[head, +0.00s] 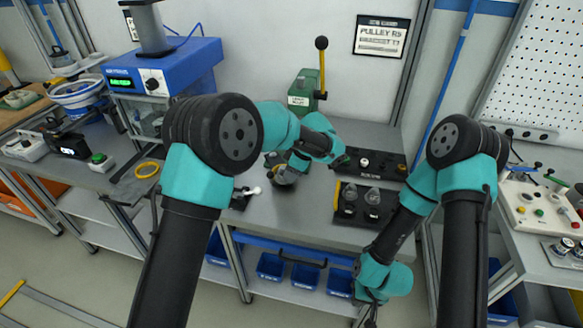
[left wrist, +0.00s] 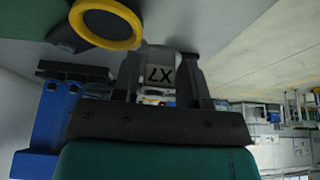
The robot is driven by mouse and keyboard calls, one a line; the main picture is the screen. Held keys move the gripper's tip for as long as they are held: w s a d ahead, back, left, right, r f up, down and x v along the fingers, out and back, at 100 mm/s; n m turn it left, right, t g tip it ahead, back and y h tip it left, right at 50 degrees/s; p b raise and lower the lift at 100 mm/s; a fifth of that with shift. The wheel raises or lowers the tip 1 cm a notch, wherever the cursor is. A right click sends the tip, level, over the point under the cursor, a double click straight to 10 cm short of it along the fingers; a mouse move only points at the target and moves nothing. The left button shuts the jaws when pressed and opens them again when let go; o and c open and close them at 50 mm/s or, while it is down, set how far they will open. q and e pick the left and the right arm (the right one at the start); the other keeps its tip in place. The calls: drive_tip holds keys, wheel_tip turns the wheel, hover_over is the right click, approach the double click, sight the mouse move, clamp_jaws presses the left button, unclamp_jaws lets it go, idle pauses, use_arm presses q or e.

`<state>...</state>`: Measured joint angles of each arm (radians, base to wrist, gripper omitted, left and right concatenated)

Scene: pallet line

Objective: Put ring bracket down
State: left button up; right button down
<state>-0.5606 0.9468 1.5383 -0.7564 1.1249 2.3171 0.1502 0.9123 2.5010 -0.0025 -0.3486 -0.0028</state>
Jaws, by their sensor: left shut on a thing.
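My left gripper (head: 284,174) is low over the middle of the grey bench, pointing down. In the left wrist view its two dark fingers (left wrist: 160,78) are shut on a pale grey block with dark lettering, which I take to be part of the ring bracket (left wrist: 160,68). The rest of the bracket is hidden by the fingers or too dark to make out. In the head view the arm covers much of it, and I cannot tell whether it touches the bench. My right gripper (head: 369,307) hangs low at the bench front; its fingers are too small to read.
A yellow ring (head: 147,170) lies on the bench at left. Black trays (head: 369,162) with small parts lie right of my left gripper. A green press (head: 304,92) stands behind. A blue device (head: 165,67) stands back left. Blue bins (head: 305,276) sit below.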

use_arm(q)
drive_tip(key=w, duration=0.6)
drive_tip(key=shift+w+d+f, duration=0.2)
drive_tip(key=shift+w+f, duration=0.1)
drive_tip(key=shift+w, duration=0.15)
drive_tip(key=shift+w+f, duration=0.1)
drive_tip(key=shift+f, duration=1.65)
drive_tip(key=shift+f, duration=0.2)
drive_tip(key=o, duration=1)
drive_tip(key=shift+r, duration=0.15)
drive_tip(key=v, duration=1.2)
drive_tip(key=shift+r, duration=0.1)
